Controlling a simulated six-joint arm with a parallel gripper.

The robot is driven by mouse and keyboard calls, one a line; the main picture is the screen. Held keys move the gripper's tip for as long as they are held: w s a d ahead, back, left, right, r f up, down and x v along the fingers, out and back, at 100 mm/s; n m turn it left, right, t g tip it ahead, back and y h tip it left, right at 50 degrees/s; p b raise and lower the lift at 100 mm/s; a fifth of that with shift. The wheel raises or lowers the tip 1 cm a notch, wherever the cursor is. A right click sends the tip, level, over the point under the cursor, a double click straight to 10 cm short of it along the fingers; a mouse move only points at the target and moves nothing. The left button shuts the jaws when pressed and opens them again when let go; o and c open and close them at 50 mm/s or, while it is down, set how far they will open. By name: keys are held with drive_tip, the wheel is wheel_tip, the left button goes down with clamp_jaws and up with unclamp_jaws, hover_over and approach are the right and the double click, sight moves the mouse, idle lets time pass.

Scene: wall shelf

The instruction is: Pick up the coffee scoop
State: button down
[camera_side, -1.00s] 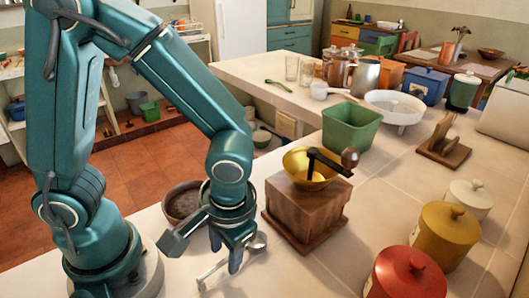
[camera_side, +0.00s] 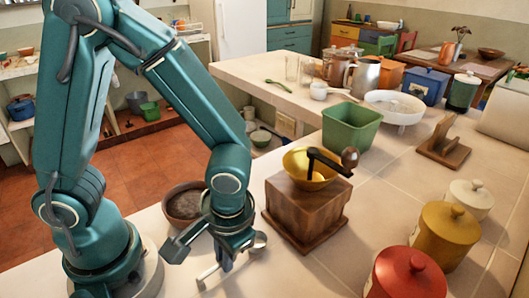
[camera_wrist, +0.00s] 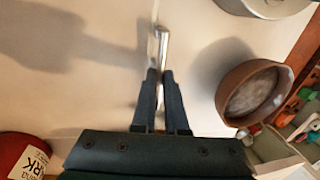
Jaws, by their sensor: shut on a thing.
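The coffee scoop (camera_side: 259,241) is metal, with a small round bowl and a long thin handle, in the side view in front of the grinder. My gripper (camera_side: 227,264) is shut on its handle, between the bowl and the handle's end. In the wrist view the handle (camera_wrist: 162,45) runs up from between the two dark fingertips of my gripper (camera_wrist: 160,74). The scoop is at or very close to the counter; I cannot tell if it touches. My fingers hide part of the handle.
A wooden grinder (camera_side: 306,207) with a brass hopper and crank stands just right of the scoop. A brown bowl (camera_side: 184,204) is close behind my wrist. Red (camera_side: 408,274) and yellow (camera_side: 445,233) canisters stand at right. Counter between the grinder and canisters is clear.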

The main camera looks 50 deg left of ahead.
drive_tip(key=shift+r, duration=0.1)
drive_tip(key=shift+r, duration=0.55)
drive_tip(key=r, duration=0.1)
drive_tip(key=a+r, duration=0.1)
drive_tip(key=r, duration=0.1)
drive_tip(key=shift+r, duration=0.2)
drive_tip(key=a+r, duration=0.6)
drive_tip(key=a, duration=0.4)
drive_tip(key=shift+s+a, duration=0.15)
drive_tip(key=shift+a, duration=0.2)
drive_tip(key=shift+r, duration=0.1)
idle(1.1)
drive_tip(key=a+r+m+y, duration=0.3)
drive_tip(key=a+r+m, duration=0.2)
drive_tip(key=m, duration=1)
drive_tip(key=a, duration=0.3)
drive_tip(key=shift+s+m+y, duration=0.25)
drive_tip(key=shift+m+y, duration=0.05)
drive_tip(key=shift+y, duration=0.1)
drive_tip(key=shift+f, duration=0.1)
